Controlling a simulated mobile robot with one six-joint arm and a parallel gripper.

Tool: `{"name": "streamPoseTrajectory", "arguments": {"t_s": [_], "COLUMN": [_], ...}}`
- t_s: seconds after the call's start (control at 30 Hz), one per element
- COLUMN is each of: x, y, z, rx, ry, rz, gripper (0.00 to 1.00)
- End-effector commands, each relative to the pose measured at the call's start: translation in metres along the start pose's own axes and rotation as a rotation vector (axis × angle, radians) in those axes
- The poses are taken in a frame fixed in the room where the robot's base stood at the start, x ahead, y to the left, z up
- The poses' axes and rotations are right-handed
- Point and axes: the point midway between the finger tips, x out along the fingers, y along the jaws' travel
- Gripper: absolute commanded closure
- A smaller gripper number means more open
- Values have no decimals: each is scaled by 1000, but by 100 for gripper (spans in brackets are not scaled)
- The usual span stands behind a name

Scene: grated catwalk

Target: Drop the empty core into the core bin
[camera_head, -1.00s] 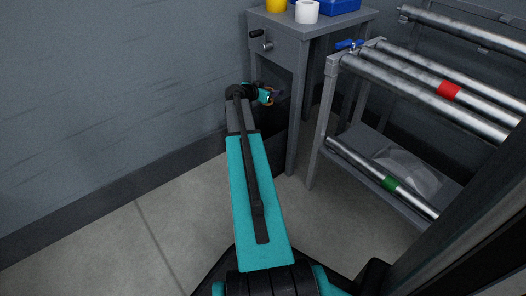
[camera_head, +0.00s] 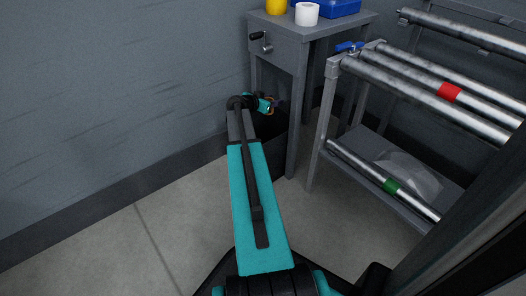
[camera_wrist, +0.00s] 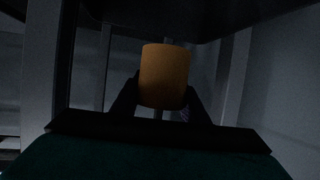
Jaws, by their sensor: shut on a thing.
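The empty core (camera_wrist: 165,76), an orange-brown cylinder, stands upright between the dark fingers of my gripper in the wrist view. My gripper (camera_head: 268,106) is shut on it. In the head view my gripper is small, at the end of my teal arm, by the near side of the grey table, and the core is hard to make out there. A dark box, which looks like the core bin (camera_head: 273,142), stands on the floor under the table, below my gripper and partly hidden by my arm. Its inside cannot be made out.
The grey table (camera_head: 284,36) has a crank on its side and holds a white roll (camera_head: 307,13), a yellow item (camera_head: 276,6) and a blue box (camera_head: 340,7). Its legs stand close to my gripper. A rack of metal rollers (camera_head: 420,85) stands to the right, a wall to the left.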

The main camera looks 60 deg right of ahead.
Motion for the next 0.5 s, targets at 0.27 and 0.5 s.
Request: {"name": "streamPoseTrajectory", "arguments": {"t_s": [0.27,0.5], "x": [8,9], "y": [-1,-1], "z": [19,23], "rx": [0,-1], "ry": [-1,0], "rz": [-2,-2], "gripper": [80,80]}}
